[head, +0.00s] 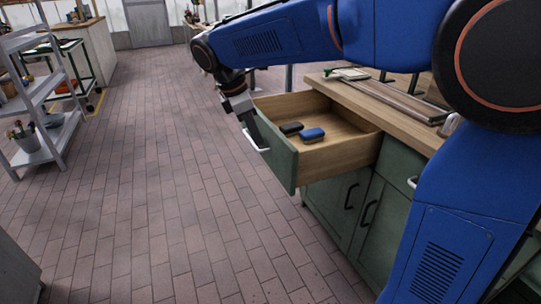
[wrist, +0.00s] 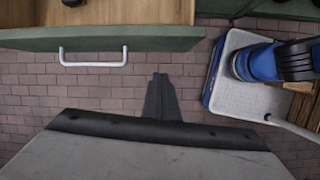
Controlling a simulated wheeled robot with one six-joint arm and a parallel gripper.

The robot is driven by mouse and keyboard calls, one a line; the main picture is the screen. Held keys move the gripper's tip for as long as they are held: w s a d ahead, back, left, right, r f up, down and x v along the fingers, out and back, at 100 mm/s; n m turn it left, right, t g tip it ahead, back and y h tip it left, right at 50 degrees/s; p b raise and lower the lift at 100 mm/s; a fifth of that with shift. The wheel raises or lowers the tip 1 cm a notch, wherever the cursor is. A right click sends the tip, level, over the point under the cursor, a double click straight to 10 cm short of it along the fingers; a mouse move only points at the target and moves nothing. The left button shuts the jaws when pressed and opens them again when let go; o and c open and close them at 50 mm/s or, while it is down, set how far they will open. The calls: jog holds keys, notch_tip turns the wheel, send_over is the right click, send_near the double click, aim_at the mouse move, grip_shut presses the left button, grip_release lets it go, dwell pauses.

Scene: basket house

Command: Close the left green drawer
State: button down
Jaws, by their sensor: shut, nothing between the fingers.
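The green-fronted drawer (head: 283,165) is pulled well out of the workbench in the head view. Its pale handle (head: 254,141) is on the front face. In the wrist view the drawer front (wrist: 160,41) runs across the top, with the handle (wrist: 93,58) left of centre. My gripper (head: 260,138) is in front of the drawer's outer face, near the handle. In the wrist view my gripper's fingers (wrist: 161,84) are together and empty, to the right of the handle and apart from it. Contact with the front cannot be told.
A dark block (head: 291,128) and a blue block (head: 312,134) lie in the drawer. Green cabinet doors (head: 347,205) with dark handles are below the wooden worktop (head: 390,110). A grey shelf rack (head: 45,95) stands at the left. The brick floor between is clear.

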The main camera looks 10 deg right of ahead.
aim_at(271, 155)
jog(key=w+d+f+n, duration=0.1)
jog(key=w+d+f, duration=0.2)
jog(key=f, duration=0.6)
jog(key=shift+d+f+h, duration=0.3)
jog(key=shift+d+h, duration=0.1)
jog(key=shift+d, duration=0.55)
jog(key=shift+d, duration=0.15)
jog(key=w+d, duration=0.2)
jog(key=d, duration=0.9)
jog(key=w+d, duration=0.2)
jog(key=d, duration=0.9)
jog(key=w+d, duration=0.2)
jog(key=d, duration=0.9)
jog(key=shift+w, duration=0.2)
jog(key=shift+w+d+r, duration=0.1)
jog(key=shift+d, duration=0.35)
